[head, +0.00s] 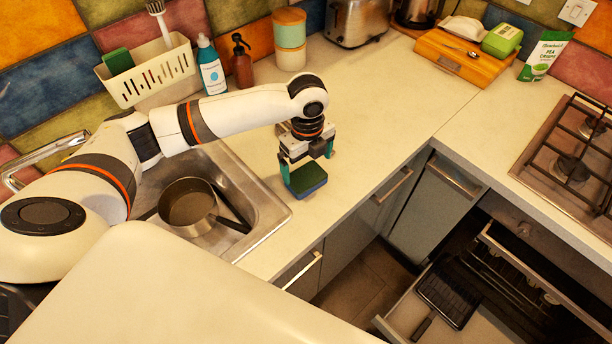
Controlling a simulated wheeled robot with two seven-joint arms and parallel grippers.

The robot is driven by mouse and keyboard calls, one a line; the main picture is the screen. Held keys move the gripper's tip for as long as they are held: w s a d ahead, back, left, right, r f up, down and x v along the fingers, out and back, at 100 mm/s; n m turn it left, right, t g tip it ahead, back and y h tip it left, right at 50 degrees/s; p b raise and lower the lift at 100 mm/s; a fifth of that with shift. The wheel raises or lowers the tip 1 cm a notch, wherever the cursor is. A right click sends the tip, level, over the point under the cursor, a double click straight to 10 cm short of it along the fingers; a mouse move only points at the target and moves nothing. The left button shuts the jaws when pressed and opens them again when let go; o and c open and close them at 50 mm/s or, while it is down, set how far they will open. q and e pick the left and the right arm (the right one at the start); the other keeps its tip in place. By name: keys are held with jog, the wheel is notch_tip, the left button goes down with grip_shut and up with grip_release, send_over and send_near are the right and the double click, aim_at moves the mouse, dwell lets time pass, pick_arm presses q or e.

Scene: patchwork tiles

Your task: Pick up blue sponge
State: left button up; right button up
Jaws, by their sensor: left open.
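A sponge (308,180) with a dark green top and a blue lower layer lies on the counter just right of the sink. My left gripper (307,164) is directly over it, pointing down. Its jaws are open, with one finger by the sponge's left side and the other by its far right side. I cannot tell whether the fingers touch the sponge. My right gripper is not in view.
A sink (256,194) holding a dark-handled pan (187,204) is left of the sponge.

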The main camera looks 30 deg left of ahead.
aim_at(306, 176)
pick_arm(q)
jog(key=shift+f, duration=0.3)
jog(key=f, duration=0.1)
jog(key=f+p, duration=0.1)
jog(key=f, duration=0.1)
jog(key=shift+w+a+f+p, duration=0.2)
jog(key=shift+a+f+p, duration=0.1)
jog(key=shift+p, duration=0.1)
jog(key=shift+f, duration=0.6)
jog(key=c, duration=0.8)
